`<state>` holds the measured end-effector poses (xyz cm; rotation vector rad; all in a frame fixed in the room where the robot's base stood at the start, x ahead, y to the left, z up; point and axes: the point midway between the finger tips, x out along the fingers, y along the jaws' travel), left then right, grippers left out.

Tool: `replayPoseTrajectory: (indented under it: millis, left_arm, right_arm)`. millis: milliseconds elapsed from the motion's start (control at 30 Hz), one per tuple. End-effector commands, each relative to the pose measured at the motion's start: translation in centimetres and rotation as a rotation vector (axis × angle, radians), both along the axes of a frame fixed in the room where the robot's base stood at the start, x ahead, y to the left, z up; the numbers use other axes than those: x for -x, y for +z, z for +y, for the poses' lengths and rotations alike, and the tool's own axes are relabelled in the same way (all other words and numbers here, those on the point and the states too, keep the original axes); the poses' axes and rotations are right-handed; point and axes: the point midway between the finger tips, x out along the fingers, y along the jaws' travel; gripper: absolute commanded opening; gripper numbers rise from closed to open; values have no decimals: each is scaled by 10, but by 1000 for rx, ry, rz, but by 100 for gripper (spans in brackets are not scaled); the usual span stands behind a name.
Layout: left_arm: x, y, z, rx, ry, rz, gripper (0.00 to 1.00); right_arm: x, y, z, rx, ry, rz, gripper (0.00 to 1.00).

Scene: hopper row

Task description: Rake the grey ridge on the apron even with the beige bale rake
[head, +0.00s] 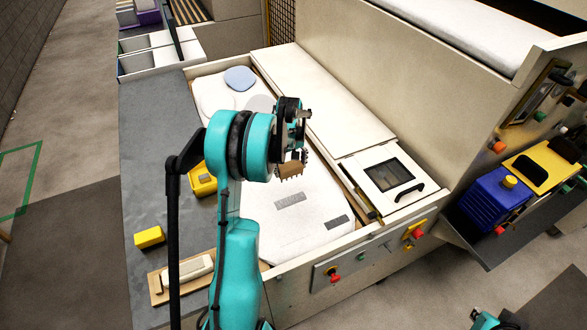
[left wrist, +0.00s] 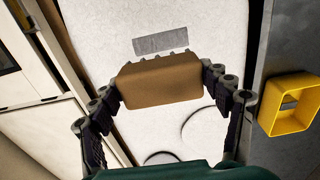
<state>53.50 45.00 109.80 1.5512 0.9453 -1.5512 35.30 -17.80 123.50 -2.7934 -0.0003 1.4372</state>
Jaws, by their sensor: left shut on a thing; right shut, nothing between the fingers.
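The beige bale rake (head: 291,169) looks brown and is held between the fingers of my left gripper (head: 293,150). In the left wrist view the rake (left wrist: 160,82) fills the space between both fingers, its short teeth toward a grey strip (left wrist: 162,42). In the head view this strip (head: 290,200) lies on the white apron (head: 262,212), just below the rake. A second grey strip (head: 337,222) lies further right. I cannot tell whether the teeth touch the apron. My right gripper (head: 508,321) is shut, only partly visible at the bottom edge.
A yellow open box (head: 203,180), a yellow block (head: 149,237) and a wooden tray (head: 157,290) with a pale block stand on the grey top left of the apron. A blue oval (head: 239,77) lies at its far end. A raised edge and windowed cover (head: 388,174) border the right.

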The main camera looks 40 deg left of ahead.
Motion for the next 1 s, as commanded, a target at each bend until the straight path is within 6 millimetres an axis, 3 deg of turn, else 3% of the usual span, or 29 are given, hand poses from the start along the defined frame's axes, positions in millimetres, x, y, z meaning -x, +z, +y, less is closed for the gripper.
replayPoseTrajectory:
  millis: [467,800,1000]
  left_arm:
    - [-2,-4,-2,0,-2,0,44]
    - [-49,-68,-24,0,-4,0,44]
    - [-69,-90,-36,-1,-2,0,44]
  right_arm:
    - [0,-7,0,0,0,0,0]
    - [0,-75,0,0,0,0,0]
    - [0,-97,0,0,0,0,0]
